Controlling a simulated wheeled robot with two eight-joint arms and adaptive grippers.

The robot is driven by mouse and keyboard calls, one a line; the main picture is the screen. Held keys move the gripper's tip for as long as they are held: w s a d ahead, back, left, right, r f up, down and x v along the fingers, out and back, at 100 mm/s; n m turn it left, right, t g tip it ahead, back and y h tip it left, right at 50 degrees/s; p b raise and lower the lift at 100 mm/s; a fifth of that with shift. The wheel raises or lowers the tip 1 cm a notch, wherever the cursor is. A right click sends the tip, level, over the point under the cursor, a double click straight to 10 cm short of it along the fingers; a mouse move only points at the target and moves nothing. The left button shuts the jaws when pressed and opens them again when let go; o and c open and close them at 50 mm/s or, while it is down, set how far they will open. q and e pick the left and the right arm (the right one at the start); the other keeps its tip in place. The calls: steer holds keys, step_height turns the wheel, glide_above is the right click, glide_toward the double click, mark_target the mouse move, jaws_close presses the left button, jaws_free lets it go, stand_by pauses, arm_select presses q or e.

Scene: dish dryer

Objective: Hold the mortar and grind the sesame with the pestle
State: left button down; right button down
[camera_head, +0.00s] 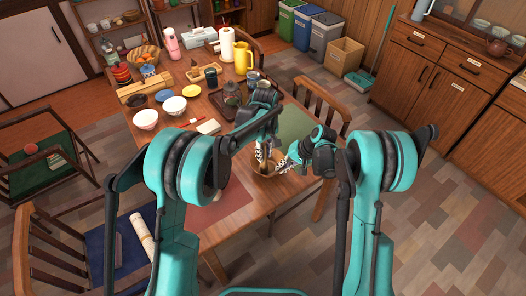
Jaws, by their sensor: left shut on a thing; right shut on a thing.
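The brown mortar (267,169) stands near the front edge of the wooden table, partly hidden behind my arms and grippers. My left gripper (261,155) reaches down over the mortar from above and is shut on the pestle, which is mostly hidden by the fingers. My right gripper (284,166) comes in from the right and is shut on the mortar's right rim. The sesame inside the mortar is too small and covered to make out.
The wooden table (215,95) is crowded on its left and far parts. White bowls (174,105), a yellow pitcher (242,58) and a paper roll (227,44) stand there. Placemats lie beside the mortar. A wooden chair (322,110) stands close on the right.

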steer(key=shift+a, duration=0.1)
arm_select(q)
steer(key=shift+w+d+r, duration=0.1)
steer(key=shift+w+d, duration=0.25)
steer(key=shift+w, duration=0.5)
steer(key=shift+w+d, duration=0.4)
steer(key=shift+w, duration=0.4)
steer(key=shift+w+d+r, duration=0.1)
steer(key=shift+w+d, duration=0.25)
steer(key=shift+w, duration=0.5)
arm_select(e)
steer(key=shift+s, duration=0.1)
arm_select(q)
step_height(320, 180, up, 8)
steer(key=shift+r, duration=0.25)
